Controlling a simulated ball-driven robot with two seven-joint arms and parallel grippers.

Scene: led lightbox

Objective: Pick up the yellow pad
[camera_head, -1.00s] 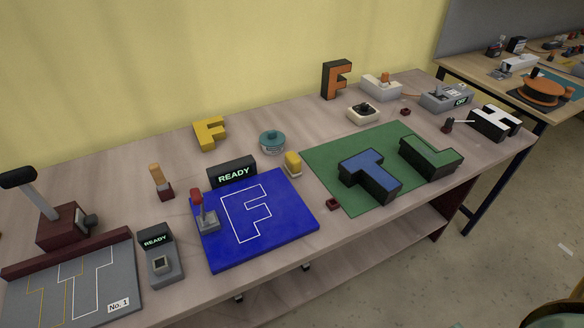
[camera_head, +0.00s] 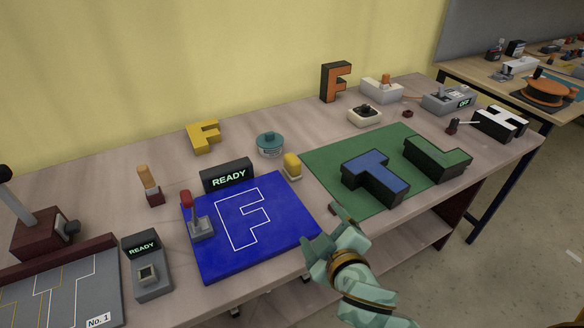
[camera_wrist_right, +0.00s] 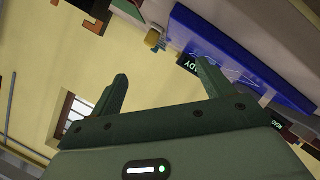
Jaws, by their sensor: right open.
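The yellow pad (camera_head: 292,166) is a small rounded yellow block with a pale lower part. It stands on the workbench at the far right corner of the blue board (camera_head: 290,235). My right gripper (camera_head: 322,228) is open and empty in the head view, near the board's right front edge, nearer the camera than the pad and apart from it. In the right wrist view, the gripper's spread fingers (camera_wrist_right: 162,70) have nothing between them. A small yellow block beyond them, apparently the pad (camera_wrist_right: 153,41), shows near the blue board (camera_wrist_right: 235,55). My left gripper is out of view.
A READY display (camera_head: 228,176) and a red-knobbed lever (camera_head: 198,222) stand left of the pad. A teal round container (camera_head: 270,145) is behind it. The green mat (camera_head: 330,170) with blue and green letter blocks lies to the right.

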